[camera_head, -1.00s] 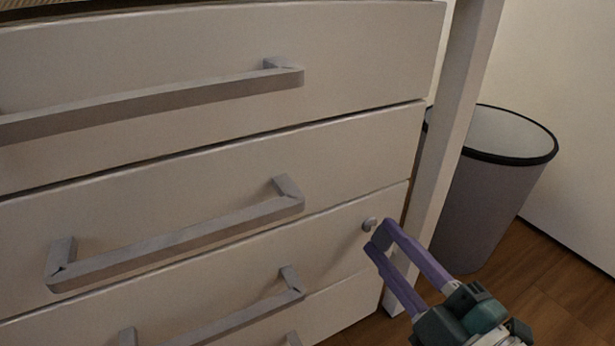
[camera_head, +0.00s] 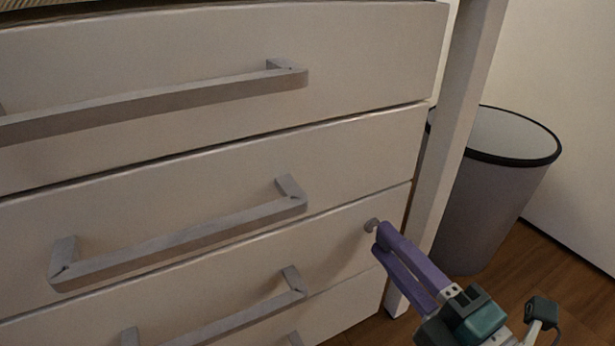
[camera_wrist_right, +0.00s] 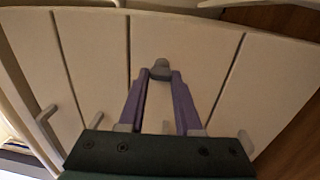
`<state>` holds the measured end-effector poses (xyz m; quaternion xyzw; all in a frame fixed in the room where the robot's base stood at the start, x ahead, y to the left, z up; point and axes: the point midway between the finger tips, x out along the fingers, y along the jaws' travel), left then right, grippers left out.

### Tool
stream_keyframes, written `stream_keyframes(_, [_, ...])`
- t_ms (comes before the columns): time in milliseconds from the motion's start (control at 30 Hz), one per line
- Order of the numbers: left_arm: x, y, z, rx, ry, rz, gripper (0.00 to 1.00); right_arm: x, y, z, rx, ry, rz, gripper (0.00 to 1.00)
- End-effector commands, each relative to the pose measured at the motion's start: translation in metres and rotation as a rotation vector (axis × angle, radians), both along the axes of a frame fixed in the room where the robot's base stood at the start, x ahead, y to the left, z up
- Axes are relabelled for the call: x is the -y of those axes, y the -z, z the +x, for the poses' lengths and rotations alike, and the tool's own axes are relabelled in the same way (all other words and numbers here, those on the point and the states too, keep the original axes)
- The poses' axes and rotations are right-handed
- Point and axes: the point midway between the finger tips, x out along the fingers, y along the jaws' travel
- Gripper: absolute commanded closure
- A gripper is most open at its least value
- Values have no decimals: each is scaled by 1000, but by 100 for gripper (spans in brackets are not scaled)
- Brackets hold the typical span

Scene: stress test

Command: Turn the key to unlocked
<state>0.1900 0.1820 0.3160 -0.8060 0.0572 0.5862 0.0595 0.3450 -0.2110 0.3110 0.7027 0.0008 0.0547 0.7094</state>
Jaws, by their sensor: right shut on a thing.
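The key (camera_head: 371,225) is a small grey piece at the upper right corner of the third drawer front (camera_head: 345,245). In the right wrist view the key (camera_wrist_right: 160,69) sits between the tips of my purple fingers. My right gripper (camera_head: 377,240) comes in from the lower right, and its fingertips are at the key. In the right wrist view my right gripper (camera_wrist_right: 160,76) is shut on the key. The lock behind the key is too small to make out. My left gripper is not in view.
Several drawers with long grey bar handles (camera_head: 185,245) fill the left and middle. A pale cabinet leg (camera_head: 455,140) stands just right of the key. A grey bin (camera_head: 485,205) stands on the wooden floor (camera_head: 520,290) behind it.

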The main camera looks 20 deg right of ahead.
Motion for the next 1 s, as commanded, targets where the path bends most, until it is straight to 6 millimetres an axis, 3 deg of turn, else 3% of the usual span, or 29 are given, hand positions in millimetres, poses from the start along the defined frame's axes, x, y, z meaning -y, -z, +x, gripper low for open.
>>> stream_keyframes(300, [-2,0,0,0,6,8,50,0,0,0,0,-1,-5,100])
stream_keyframes(333, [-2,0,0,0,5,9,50,0,0,0,0,-1,-5,66])
stream_keyframes(600, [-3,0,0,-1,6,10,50,0,0,0,0,-1,-3,37])
stream_keyframes(867, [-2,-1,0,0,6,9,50,0,0,-2,-1,-1,-3,37])
stream_keyframes(1000, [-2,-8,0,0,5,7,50,1,0,-18,-6,0,-2,37])
